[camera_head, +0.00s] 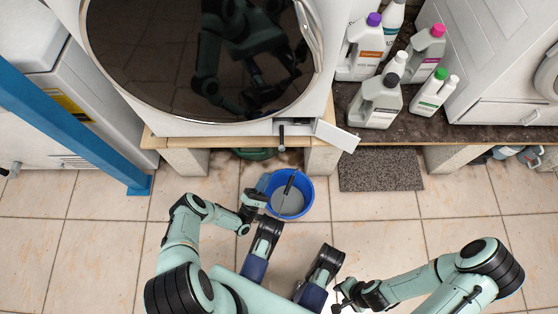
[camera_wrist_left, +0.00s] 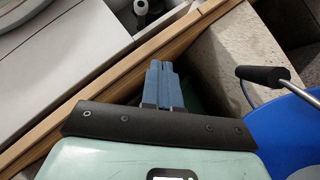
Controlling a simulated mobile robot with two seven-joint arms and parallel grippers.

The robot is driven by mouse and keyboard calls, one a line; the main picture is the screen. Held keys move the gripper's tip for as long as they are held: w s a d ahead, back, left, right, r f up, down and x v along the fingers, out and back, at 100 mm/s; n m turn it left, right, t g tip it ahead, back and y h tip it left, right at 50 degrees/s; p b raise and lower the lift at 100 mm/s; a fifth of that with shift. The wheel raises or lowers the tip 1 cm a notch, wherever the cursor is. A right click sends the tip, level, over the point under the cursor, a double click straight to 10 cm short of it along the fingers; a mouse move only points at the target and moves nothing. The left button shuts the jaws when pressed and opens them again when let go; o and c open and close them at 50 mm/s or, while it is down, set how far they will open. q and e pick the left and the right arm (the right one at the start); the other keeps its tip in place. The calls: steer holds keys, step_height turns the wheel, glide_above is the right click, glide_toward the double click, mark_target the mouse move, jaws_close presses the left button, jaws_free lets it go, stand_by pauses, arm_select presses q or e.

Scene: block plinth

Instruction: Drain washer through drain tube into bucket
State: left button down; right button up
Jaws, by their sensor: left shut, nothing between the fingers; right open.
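The white washer (camera_head: 180,128) with its round dark door stands at the top of the head view. Its small lower flap (camera_head: 337,135) hangs open. A short dark piece (camera_head: 282,137), which looks like the drain tube, sticks out at the opening; a grey knob-like end (camera_wrist_left: 141,8) shows in the left wrist view. The blue bucket (camera_head: 308,190) stands on the floor below, with a greyish inside; it also shows in the left wrist view (camera_wrist_left: 285,135). My left gripper (camera_head: 263,190) is shut and empty beside the bucket's left side; its fingers (camera_wrist_left: 162,80) are together. My right gripper (camera_head: 338,298) is open, low and right.
The bucket's handle has a black grip (camera_wrist_left: 264,75). A wooden board (camera_head: 225,142) on stone blocks bears the washer. A grey mat (camera_head: 380,170) lies right of the bucket. Several bottles (camera_head: 375,105) stand on the right. A blue post (camera_head: 85,120) rises at left. Tiled floor is mostly clear.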

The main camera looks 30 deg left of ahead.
arm_select(q)
steer(key=s+a+n+t, duration=0.1)
steer(key=s+n+t, duration=0.1)
glide_toward(281, 144)
steer(key=w+a+f, duration=0.1)
steer(key=w+a, duration=0.1)
steer(key=w, duration=0.1)
steer(key=shift+y, duration=0.4)
steer(key=d+r, duration=0.1)
steer(key=d+r+b, duration=0.1)
steer(key=r, duration=0.1)
steer(key=shift+w+d+r, duration=0.1)
steer(key=shift+w+d, duration=0.15)
steer(key=shift+w, duration=0.05)
